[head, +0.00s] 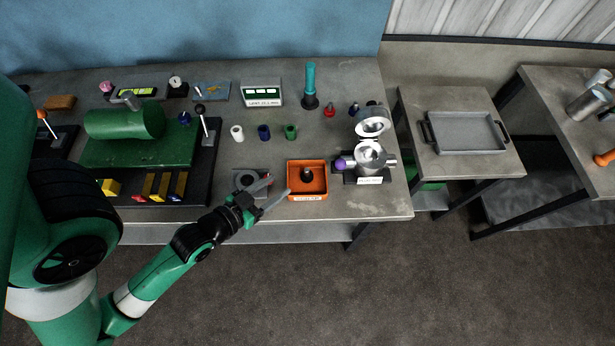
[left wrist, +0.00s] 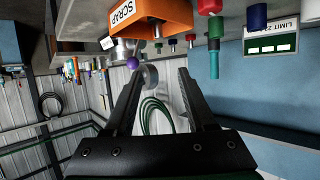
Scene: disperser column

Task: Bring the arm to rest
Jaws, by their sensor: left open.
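My left arm comes in from the lower left of the head view. Its gripper (head: 277,188) is open and empty at the table's front edge, just left of the orange scrap tray (head: 322,188). In the left wrist view the two black fingers (left wrist: 160,76) stand apart with nothing held between them. That view is turned over, with the orange tray (left wrist: 150,14) at its top. My right gripper is not in view.
A grey round fixture (head: 248,180) lies close behind my gripper. The green machine (head: 125,124) stands to the left, and a metal device with a purple knob (head: 340,164) to the right. Small coloured pieces and a teal-handled tool (head: 310,80) stand behind. The floor in front is clear.

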